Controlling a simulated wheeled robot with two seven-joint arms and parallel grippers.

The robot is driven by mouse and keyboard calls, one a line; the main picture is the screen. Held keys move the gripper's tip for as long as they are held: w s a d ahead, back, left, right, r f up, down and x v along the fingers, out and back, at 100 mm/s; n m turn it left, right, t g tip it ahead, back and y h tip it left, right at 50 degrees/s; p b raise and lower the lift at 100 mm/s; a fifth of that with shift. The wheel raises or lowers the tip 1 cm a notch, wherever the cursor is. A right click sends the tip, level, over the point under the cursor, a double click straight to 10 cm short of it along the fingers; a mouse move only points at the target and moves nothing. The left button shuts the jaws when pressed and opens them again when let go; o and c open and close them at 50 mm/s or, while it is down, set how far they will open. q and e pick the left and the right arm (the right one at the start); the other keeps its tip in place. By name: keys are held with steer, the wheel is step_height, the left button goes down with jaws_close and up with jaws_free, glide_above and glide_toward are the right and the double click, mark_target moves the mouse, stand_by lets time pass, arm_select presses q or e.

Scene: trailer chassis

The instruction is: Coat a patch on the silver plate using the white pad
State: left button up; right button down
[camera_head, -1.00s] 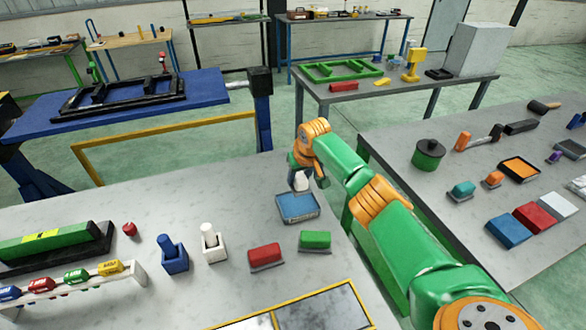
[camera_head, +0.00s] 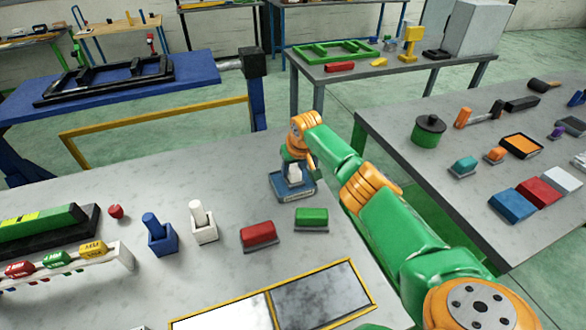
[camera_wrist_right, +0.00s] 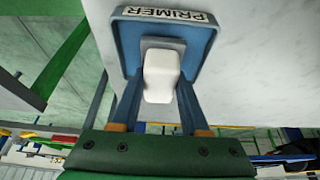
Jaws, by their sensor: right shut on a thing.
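The white pad (camera_head: 294,173) is a small white block on a grey base. My right gripper (camera_head: 295,179) is shut on it, and the wrist view shows the white block (camera_wrist_right: 160,76) between the two blue fingers. The pad is at the blue tray (camera_head: 299,196) labelled PRIMER (camera_wrist_right: 200,52); I cannot tell whether its base touches the tray floor. At the bottom of the head view, a yellow frame holds a pale, bright panel (camera_head: 235,316) and a darker grey panel (camera_head: 322,298). My left gripper is not in view.
A red block pad (camera_head: 259,234) and a green one (camera_head: 312,217) lie between the tray and the panels. White (camera_head: 202,222) and blue (camera_head: 159,233) holders with handles stand left. The right table (camera_head: 440,170) carries several tools and coloured pads.

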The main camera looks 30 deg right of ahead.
mark_target(293, 167)
steer(key=shift+f+b, duration=0.4)
steer(key=shift+f, duration=0.1)
stand_by(0.7)
steer(key=shift+a, duration=0.1)
stand_by(0.9)
step_height(293, 167, up, 7)
steer(key=p, duration=0.8)
steer(key=shift+r, duration=0.1)
